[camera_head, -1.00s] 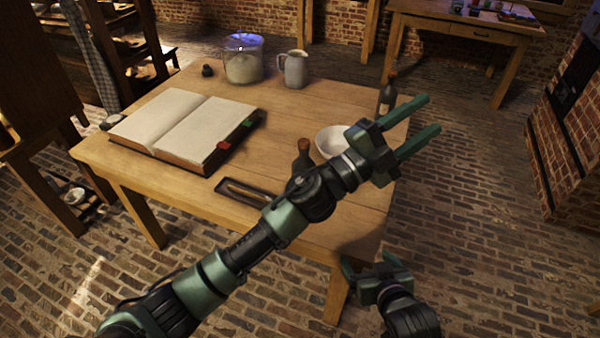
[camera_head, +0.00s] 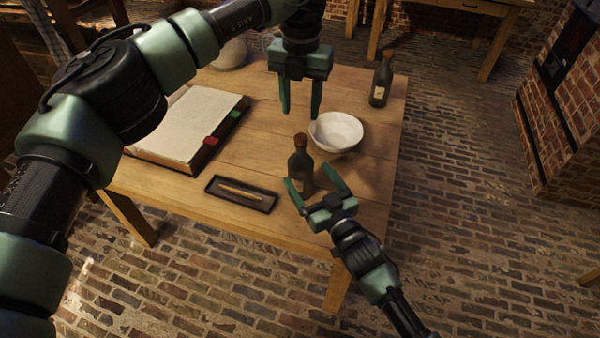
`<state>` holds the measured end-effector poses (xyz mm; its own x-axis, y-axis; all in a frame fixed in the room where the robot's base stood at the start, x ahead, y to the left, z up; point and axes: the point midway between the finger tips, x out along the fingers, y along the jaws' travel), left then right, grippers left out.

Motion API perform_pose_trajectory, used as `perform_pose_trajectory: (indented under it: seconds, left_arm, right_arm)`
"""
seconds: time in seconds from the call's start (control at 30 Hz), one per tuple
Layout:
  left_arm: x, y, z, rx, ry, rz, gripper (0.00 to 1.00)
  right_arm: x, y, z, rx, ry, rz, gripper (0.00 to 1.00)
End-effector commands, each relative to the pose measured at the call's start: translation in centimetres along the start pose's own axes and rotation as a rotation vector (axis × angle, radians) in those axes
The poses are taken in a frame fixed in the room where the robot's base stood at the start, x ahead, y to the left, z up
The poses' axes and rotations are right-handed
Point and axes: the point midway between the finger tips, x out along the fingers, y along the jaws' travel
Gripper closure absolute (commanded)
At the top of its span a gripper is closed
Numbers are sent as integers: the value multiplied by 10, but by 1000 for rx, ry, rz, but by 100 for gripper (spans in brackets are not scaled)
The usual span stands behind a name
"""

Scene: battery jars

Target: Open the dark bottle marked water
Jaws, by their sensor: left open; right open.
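A dark bottle (camera_head: 299,160) with a brown cork stands upright near the table's front right. A second dark corked bottle (camera_head: 379,88) with a pale label stands at the back right; I cannot read which is marked water. My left gripper (camera_head: 300,112) is open and empty, pointing down above and behind the near bottle, its fingertips apart from the cork. My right gripper (camera_head: 311,178) is open, low at the front of the near bottle, with its fingers reaching to either side of the bottle's lower body. I cannot tell whether they touch it.
A white bowl (camera_head: 336,131) stands right behind the near bottle. A dark tray (camera_head: 262,203) with a pen-like stick lies to its left.

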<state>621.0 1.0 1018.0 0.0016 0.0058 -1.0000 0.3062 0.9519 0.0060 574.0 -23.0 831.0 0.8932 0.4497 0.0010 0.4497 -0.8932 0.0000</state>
Motion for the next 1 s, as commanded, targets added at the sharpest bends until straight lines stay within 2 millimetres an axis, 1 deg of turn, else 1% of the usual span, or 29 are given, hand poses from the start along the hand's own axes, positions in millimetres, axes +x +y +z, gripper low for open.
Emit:
perform_pose_trajectory:
  seconds: [0.03,0.1,0.3,0.47,0.73,0.77,0.8,0.87,0.9,0.97,1.0]
  left_arm:
    - [0,0,0,1,0,-2,55]
    - [0,-1,0,1,0,-3,55]
    - [0,-1,0,2,0,-4,55]
    - [0,-1,0,3,0,-5,55]
    - [1,-2,0,3,0,-6,55]
    - [1,-2,0,3,0,-6,55]
    - [1,-2,0,3,0,-6,55]
    - [1,-2,0,3,0,-6,55]
    - [1,-2,0,3,0,-6,55]
    - [1,-2,0,3,0,-6,55]
    - [1,-2,0,3,0,-6,55]
  right_arm:
    - [10,0,-2,0,3,0,15]
    - [21,0,-1,0,2,1,15]
    - [47,0,-1,1,1,1,15]
    - [57,0,-1,0,0,0,15]
    - [58,0,0,1,0,0,15]
    - [58,0,0,1,0,0,20]
    - [58,0,0,1,0,0,32]
    - [58,0,0,0,-1,1,48]
    - [58,0,0,0,-1,1,59]
    - [58,0,0,0,-1,1,76]
    - [58,0,0,0,-1,1,87]
